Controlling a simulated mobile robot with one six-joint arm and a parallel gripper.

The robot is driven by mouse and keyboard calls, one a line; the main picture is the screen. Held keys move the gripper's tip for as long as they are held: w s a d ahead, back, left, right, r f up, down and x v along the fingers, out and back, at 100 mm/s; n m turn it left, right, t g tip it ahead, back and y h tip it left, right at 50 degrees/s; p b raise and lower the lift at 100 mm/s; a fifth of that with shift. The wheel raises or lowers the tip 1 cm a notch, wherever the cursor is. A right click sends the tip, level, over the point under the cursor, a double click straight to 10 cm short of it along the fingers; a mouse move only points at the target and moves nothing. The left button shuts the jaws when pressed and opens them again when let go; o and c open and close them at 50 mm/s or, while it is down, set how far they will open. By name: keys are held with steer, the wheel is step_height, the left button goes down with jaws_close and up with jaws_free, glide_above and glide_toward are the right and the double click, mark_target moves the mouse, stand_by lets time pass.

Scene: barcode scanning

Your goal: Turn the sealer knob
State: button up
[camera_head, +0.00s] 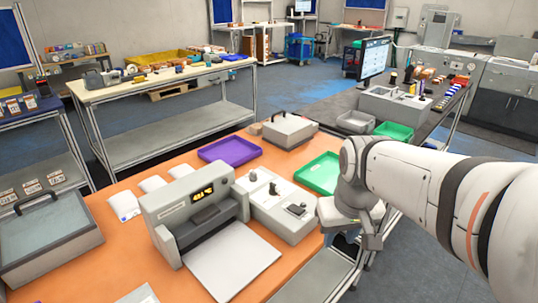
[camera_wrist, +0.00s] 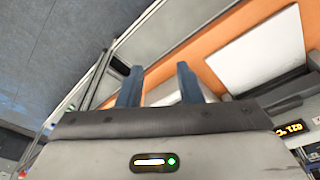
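The grey sealer (camera_head: 172,222) stands on the orange table with a lit display (camera_head: 204,195) on its face and a pale plate (camera_head: 232,264) in front. In the wrist view its lit display (camera_wrist: 293,128) is at the lower right and the plate (camera_wrist: 262,50) at the upper right. I cannot make out which part is the sealer knob. A grey control box (camera_head: 284,208) with small dark controls stands right of the sealer. My gripper (camera_head: 371,242) is off the table's right edge; in the wrist view its two blue-grey fingers (camera_wrist: 158,72) are apart with nothing held between them.
A purple tray (camera_head: 230,151), a green tray (camera_head: 318,173) and a grey handled case (camera_head: 290,130) are at the table's back. White packets (camera_head: 152,184) lie left of the sealer. My arm fills the right side. Grey floor (camera_wrist: 60,45) is open beside the table.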

steer(key=w+a+r+n+g+p, duration=0.1)
steer(key=w+a+r+n, duration=0.15)
steer(key=w, duration=0.55)
steer(key=w+a+r+n, duration=0.1)
steer(key=w+a, duration=0.2)
steer(key=w, duration=0.5)
steer(key=n+g+p, duration=0.1)
steer(key=n+p, duration=0.1)
steer(key=n, duration=0.2)
glide_above(273, 183)
steer(key=f, duration=0.3)
steer(key=shift+s+d+f, duration=0.1)
steer(key=shift+s+f, duration=0.1)
steer(key=shift+w+f, duration=0.15)
steer(key=shift+f, duration=0.1)
step_height(273, 183, down, 7)
steer(key=shift+f, duration=0.2)
steer(key=shift+c, duration=0.5)
